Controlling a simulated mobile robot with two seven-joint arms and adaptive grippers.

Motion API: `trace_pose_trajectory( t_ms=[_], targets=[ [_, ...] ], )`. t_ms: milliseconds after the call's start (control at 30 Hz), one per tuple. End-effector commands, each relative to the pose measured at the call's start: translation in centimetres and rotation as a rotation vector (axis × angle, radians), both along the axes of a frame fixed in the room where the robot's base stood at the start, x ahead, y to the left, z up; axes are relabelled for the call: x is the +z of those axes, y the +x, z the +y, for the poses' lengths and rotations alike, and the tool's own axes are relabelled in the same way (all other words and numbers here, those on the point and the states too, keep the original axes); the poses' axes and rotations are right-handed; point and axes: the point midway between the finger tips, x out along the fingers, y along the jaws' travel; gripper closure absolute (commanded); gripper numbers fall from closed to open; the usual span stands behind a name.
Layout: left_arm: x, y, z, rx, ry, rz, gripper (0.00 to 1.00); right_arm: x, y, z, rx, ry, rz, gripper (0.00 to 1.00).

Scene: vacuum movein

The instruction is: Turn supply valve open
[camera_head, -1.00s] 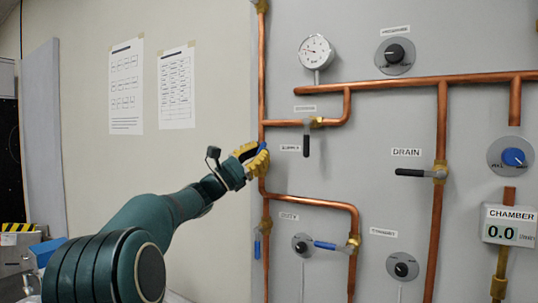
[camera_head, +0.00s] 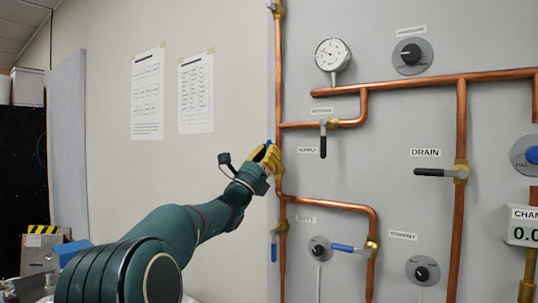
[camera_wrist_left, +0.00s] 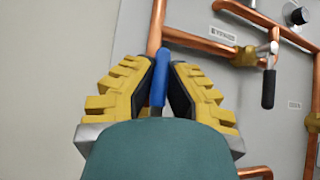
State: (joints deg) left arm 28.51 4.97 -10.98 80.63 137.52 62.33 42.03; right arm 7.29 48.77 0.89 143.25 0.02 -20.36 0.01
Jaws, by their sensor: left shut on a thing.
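The supply valve's blue handle (camera_head: 268,145) is on the long vertical copper pipe, left of the SUPPLY label (camera_head: 307,150). My left gripper (camera_head: 266,154) is shut on this handle, its yellow fingers beside the pipe. In the left wrist view the blue handle (camera_wrist_left: 160,82) stands nearly upright between the dark pads of my left gripper (camera_wrist_left: 166,80). The valve body is hidden behind the gripper. My right gripper is not in view.
A bypass valve with a black handle (camera_head: 323,147) hangs to the right. The drain valve's black handle (camera_head: 435,172) lies level. Below are a blue-handled valve (camera_head: 274,247) on the same pipe and another blue handle (camera_head: 345,248). A pressure gauge (camera_head: 333,55) is above.

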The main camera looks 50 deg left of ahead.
Motion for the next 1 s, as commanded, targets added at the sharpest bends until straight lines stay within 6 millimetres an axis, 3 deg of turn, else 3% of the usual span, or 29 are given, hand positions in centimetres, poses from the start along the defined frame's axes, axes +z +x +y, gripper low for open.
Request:
trace_pose_trajectory(
  t_ms=[367,400,467,800,1000],
  targets=[
    [0.3,-0.1,0.0,0.000,-0.001,-0.007,1.00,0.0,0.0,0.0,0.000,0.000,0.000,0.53],
    [0.3,-0.1,0.0,0.001,-0.002,-0.007,0.72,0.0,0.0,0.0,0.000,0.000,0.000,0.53],
    [0.3,-0.1,0.0,0.001,-0.002,-0.006,0.56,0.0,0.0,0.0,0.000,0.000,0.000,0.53],
    [0.0,-0.2,0.1,0.002,-0.002,-0.002,0.56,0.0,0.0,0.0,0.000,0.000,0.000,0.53],
    [-1.5,-1.7,0.1,0.004,-0.003,0.000,0.56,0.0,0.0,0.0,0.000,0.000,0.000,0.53]
  ],
)
